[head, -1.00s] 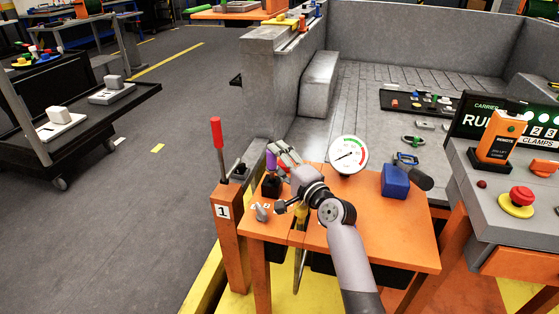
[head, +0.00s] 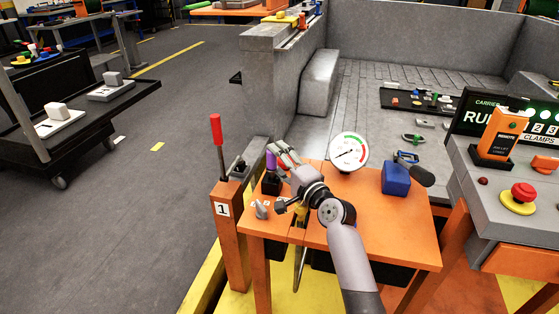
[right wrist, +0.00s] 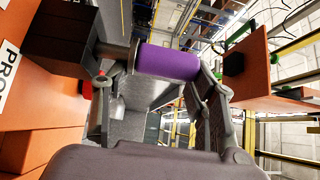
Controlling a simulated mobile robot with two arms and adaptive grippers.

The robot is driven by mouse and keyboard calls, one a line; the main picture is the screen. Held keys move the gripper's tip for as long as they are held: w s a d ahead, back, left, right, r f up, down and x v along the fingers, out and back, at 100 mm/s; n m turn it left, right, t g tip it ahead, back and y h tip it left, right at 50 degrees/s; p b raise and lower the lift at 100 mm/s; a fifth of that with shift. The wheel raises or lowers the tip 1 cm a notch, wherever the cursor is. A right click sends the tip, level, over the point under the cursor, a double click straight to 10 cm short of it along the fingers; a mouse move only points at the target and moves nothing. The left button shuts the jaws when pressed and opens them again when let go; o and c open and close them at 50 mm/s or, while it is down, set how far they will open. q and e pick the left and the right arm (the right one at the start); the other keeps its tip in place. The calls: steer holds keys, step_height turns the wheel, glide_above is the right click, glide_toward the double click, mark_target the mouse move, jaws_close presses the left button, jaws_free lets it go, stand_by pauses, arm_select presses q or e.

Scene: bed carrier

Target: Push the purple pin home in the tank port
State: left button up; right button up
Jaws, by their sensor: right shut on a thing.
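The purple pin (head: 271,161) stands upright in the black block of the tank port (head: 271,185) on the orange table's left side. In the right wrist view the pin's purple grip (right wrist: 167,62) lies sideways, and a short grey shaft (right wrist: 115,52) shows between it and the dark port block (right wrist: 62,38). My right gripper (head: 278,157) is at the pin from its right side, shut on it. In the wrist view one finger (right wrist: 208,85) lies by the grip's outer end; the other is partly hidden. My left gripper is out of view.
A pressure gauge (head: 349,152) and a blue block with a dark handle (head: 396,179) stand on the orange table (head: 370,235). A red lever (head: 217,132) rises left of it. The control console (head: 500,180) is at the right. Open floor lies left.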

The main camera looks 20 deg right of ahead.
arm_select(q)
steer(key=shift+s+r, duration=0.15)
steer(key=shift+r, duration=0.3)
arm_select(e)
steer(key=shift+f, duration=0.25)
steer(key=shift+r, duration=0.3)
steer(key=shift+r+p, duration=0.4)
steer(key=shift+p, duration=0.15)
steer(key=shift+r, duration=0.2)
arm_select(q)
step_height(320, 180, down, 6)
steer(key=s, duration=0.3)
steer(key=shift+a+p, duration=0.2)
steer(key=shift+p, duration=0.15)
arm_select(e)
steer(key=shift+r, duration=0.1)
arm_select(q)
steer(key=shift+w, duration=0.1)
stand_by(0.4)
